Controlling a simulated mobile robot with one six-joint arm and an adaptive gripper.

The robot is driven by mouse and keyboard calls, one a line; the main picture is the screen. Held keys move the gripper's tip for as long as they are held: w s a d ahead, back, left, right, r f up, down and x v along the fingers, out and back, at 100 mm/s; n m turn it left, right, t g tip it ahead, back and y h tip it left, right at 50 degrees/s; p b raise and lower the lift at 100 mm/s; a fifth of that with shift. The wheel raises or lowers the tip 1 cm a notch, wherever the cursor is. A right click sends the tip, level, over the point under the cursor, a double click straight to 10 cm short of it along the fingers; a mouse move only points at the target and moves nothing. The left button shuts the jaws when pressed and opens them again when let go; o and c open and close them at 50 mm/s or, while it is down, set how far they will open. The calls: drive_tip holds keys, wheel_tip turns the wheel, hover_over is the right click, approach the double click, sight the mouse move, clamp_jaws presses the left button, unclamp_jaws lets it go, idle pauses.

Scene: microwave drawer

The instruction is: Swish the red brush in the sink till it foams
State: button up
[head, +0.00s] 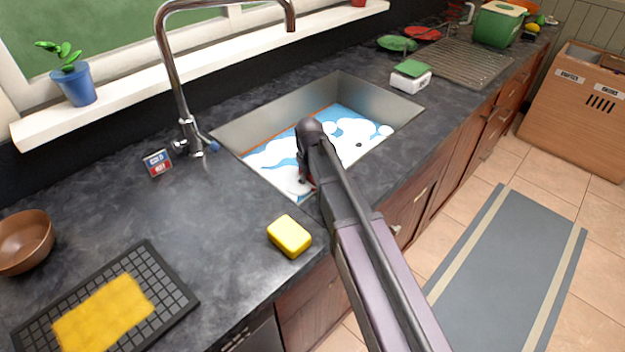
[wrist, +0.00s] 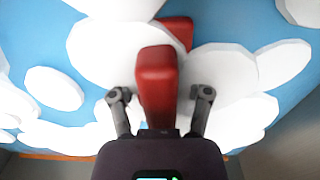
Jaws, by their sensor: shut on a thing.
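The sink (head: 240,138) is set in the dark counter and holds blue water with white foam (head: 352,131) over much of it. My gripper (head: 308,180) reaches down into the near side of the sink. In the wrist view my gripper (wrist: 160,100) is shut on the red brush (wrist: 157,80), whose handle stands between the two fingers. Another red part shows behind the handle among the white foam (wrist: 107,50). In the head view my arm hides most of the brush. I cannot see its bristles.
A tap (head: 180,90) stands behind the sink at the left. A yellow sponge (head: 289,237) lies on the counter by the front edge. A white and green box (head: 411,75) stands at the sink's right end. A black rack (head: 170,283) with a yellow cloth and a brown bowl (head: 24,242) are at the left.

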drive_tip(key=shift+w+d, duration=0.1)
drive_tip(key=shift+d, duration=0.05)
drive_tip(key=shift+w+d, duration=1.3)
wheel_tip(320, 180, up, 26)
drive_tip(key=p, duration=2.6)
drive_tip(key=shift+f, duration=0.1)
drive_tip(key=shift+f+b, duration=0.5)
drive_tip(key=shift+b, duration=0.1)
